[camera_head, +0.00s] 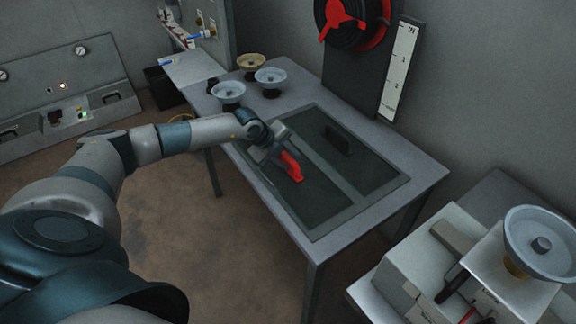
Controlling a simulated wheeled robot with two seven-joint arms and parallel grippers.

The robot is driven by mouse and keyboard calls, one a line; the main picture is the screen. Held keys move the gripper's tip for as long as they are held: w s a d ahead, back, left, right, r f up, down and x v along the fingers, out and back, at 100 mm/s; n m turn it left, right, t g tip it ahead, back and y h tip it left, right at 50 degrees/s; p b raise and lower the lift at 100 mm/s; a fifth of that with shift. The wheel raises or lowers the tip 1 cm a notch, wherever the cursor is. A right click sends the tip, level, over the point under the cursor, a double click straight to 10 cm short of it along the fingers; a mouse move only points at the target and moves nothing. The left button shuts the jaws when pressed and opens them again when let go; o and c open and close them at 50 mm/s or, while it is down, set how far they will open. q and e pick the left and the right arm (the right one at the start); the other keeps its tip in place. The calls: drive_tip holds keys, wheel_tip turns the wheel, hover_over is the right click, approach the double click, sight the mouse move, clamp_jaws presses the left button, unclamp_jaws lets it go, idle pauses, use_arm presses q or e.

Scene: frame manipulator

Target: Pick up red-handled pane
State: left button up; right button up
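The red handle (291,167) stands up from a dark pane (312,198) on the left side of a flat frame (345,196) on the grey table. My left arm reaches in from the left. My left gripper (274,150) is at the upper-left end of the red handle, very close to it or touching it. Its fingers are small and partly hidden, so I cannot tell whether they are closed on the handle. The pane appears to lie flat in the frame. My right gripper is out of view.
A second pane (370,172) with a black handle (337,140) lies to the right in the same frame. Several dishes, one a blue-grey dish (229,91), stand at the table's far end. A wall-side board holds a red reel (343,20). A side bench carries a large dish (541,243).

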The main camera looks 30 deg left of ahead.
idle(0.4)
use_arm(q)
clamp_jaws()
idle(1.2)
drive_tip(key=shift+w+r, duration=0.1)
drive_tip(key=shift+r, duration=0.05)
